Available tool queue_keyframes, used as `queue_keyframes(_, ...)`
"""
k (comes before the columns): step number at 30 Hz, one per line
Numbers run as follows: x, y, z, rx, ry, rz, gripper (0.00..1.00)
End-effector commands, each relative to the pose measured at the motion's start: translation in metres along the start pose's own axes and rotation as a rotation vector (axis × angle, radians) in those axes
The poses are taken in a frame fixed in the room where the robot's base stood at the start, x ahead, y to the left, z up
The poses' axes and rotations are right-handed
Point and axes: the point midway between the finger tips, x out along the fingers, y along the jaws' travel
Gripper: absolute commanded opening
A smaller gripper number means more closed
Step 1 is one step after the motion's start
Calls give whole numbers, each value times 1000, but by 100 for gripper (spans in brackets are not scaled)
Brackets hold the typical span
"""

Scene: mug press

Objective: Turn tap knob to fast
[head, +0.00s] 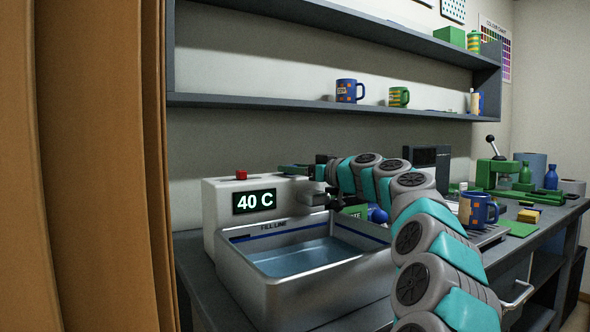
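The white water unit (222,205) stands behind the basin, with a lit display (255,201) reading "40 C" and a red knob or button (241,174) on top. I cannot tell whether this is the tap knob, and no "fast" mark is readable. The metal basin (300,308) holds water (305,258) below a "FILL LINE" mark. My arm reaches in from the lower right and ends at the unit's right side. My gripper (322,190) is small and dark there, above the basin's back edge. Its fingers are unclear, and it may hide part of the tap.
Right of my arm, a blue and orange mug (478,209), a green press (498,178) and a yellow sponge (529,215) stand on the counter. Shelves with mugs (349,91) hang above. A brown panel (95,160) fills the left side.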

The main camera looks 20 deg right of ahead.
Motion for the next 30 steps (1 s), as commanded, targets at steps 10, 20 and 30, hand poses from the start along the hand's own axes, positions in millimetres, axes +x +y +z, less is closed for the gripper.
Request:
queue_keyframes(10, 0, 0, 0, 0, 0, 0, 21)
queue_keyframes(20, 0, 0, 0, 0, 0, 0, 0)
queue_keyframes(30, 1, -4, 7, 1, -4, 141, 0)
